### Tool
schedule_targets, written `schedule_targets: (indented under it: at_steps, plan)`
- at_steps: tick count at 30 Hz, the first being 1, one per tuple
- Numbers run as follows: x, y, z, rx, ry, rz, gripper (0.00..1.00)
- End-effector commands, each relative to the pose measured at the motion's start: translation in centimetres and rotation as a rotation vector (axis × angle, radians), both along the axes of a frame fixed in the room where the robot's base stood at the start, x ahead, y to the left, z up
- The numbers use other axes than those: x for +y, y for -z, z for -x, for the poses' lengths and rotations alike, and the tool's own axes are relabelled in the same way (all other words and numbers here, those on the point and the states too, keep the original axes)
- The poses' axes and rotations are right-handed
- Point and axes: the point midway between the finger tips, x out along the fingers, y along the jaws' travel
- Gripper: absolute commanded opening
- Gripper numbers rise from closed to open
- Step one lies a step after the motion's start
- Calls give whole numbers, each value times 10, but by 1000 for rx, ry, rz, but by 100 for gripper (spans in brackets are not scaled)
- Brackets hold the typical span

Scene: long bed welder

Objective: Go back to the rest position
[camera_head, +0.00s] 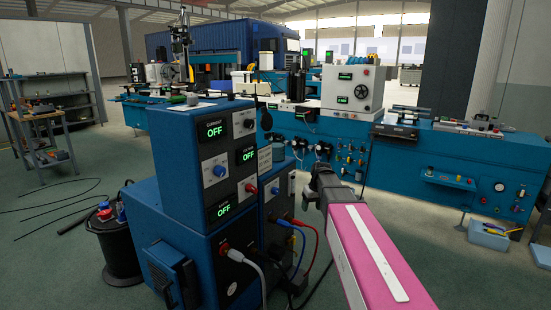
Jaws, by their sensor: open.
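My arm reaches in from the bottom right as a pink link with a pale strip along its top. At its far end is my dark gripper (325,184), in front of the blue machine bed. It is open. Its fingers are small and dark, and I see nothing held between them. The blue welder power unit (203,150) stands to its left, with several green OFF displays and knobs on its face. The long bed welder (420,165) lies behind, with a pale control box (352,92) on it.
Red, blue and grey cables (296,232) hang from the power unit close to my arm. A pale blue bin (488,234) sits on the floor at right. A workbench (40,130) stands far left. Green floor at left is mostly open, with loose cables.

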Motion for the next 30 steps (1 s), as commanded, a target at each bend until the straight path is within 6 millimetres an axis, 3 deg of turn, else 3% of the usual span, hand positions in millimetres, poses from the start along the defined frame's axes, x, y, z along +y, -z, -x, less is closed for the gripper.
schedule_targets:
  at_steps: [1, 6, 12, 15, 21, 30]
  plan:
    - [-3, 20, 29, 18, 30, 9, 60]
    - [-14, 71, 94, 64, 130, 47, 60]
    - [-26, 118, 169, 109, 238, 92, 60]
    - [-30, 132, 197, 124, 279, 111, 60]
    - [-34, 146, 223, 137, 320, 130, 60]
    - [-34, 147, 224, 138, 324, 131, 60]
